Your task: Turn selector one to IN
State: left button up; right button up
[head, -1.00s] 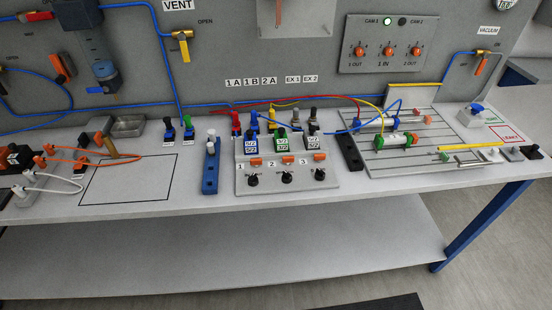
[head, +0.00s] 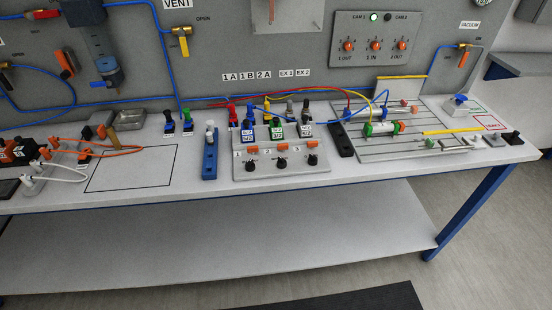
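A grey block on the bench carries three black selector knobs in a row. The knob under the label 1, selector one (head: 250,167), is at the left. The second knob (head: 281,164) and third knob (head: 312,160) are to its right. The knobs' markings and pointer directions are too small to read. Orange parts and the labels 1, 2 and 3 sit above them. Neither of my grippers is in view.
A grey wall panel (head: 345,57) has orange switches and a lit green lamp. An outlined empty square (head: 130,180) lies farther left. Hoses run behind.

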aim_at(250, 167)
jog(key=z, duration=0.15)
jog(key=k, duration=0.25)
jog(key=u, duration=0.95)
jog(key=i, duration=0.65)
jog(key=z, duration=1.05)
